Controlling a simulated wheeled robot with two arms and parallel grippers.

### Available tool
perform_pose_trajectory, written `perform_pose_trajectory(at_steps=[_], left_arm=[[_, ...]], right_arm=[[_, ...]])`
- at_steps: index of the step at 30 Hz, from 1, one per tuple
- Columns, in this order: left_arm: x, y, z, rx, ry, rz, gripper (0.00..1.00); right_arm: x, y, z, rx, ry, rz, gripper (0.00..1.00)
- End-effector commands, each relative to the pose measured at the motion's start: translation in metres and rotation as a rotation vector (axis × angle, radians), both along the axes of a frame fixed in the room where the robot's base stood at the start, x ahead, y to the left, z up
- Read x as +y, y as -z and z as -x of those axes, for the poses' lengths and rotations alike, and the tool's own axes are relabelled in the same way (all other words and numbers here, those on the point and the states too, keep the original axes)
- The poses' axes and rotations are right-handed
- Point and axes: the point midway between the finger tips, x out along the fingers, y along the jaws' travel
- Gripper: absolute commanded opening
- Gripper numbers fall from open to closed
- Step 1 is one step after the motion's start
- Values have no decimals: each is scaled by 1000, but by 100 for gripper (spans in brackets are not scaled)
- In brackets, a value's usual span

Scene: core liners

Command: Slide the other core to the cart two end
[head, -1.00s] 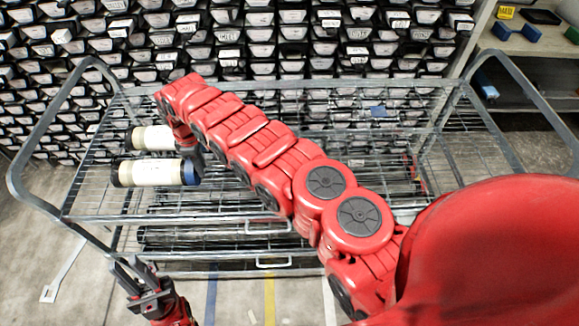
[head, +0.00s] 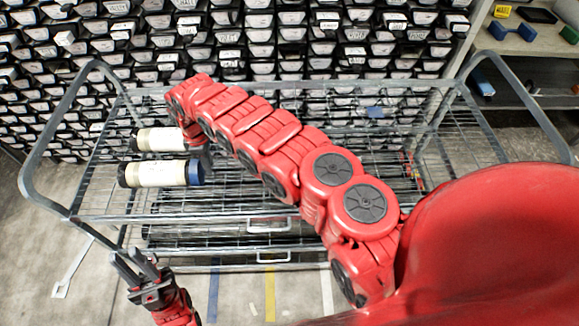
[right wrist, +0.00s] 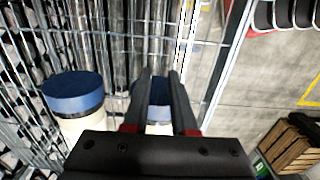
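Two pale cylindrical cores lie side by side on the left end of the cart's (head: 268,223) top wire deck. The near core (head: 158,174) has a dark left cap and a blue right cap. The far core (head: 160,140) is partly hidden by my right arm. In the right wrist view, the far core's blue cap (right wrist: 72,92) is at left; the near core (right wrist: 157,129) shows its blue cap between and below the fingers. My right gripper (right wrist: 159,73) is open over it, its fingers apart; contact is unclear. My left gripper (head: 134,262) is open and empty, in front of the cart's left side.
The cart has raised tube handles at both ends (head: 42,140) and a lower shelf. The deck right of the cores is largely bare under my right arm. A wall of core boxes (head: 290,40) stands behind. A wooden crate (right wrist: 292,145) stands on the floor.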

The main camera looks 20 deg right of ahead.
Motion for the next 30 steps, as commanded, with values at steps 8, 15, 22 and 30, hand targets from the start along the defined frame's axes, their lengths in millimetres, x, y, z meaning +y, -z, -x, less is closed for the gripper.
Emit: perform_pose_trajectory(at_steps=[8, 15, 22, 30], left_arm=[[0, -24, 0, 0, 0, 0, 25], [0, -40, 0, 0, 0, 0, 25], [0, -45, 0, 0, 0, 0, 25], [0, -44, 0, 0, 0, 0, 25]], right_arm=[[0, -36, -1, -1, 0, -1, 25], [0, -62, 0, -1, 0, -1, 25], [0, -73, 0, 0, 0, 0, 25], [0, -72, 0, 0, 0, 0, 25]])
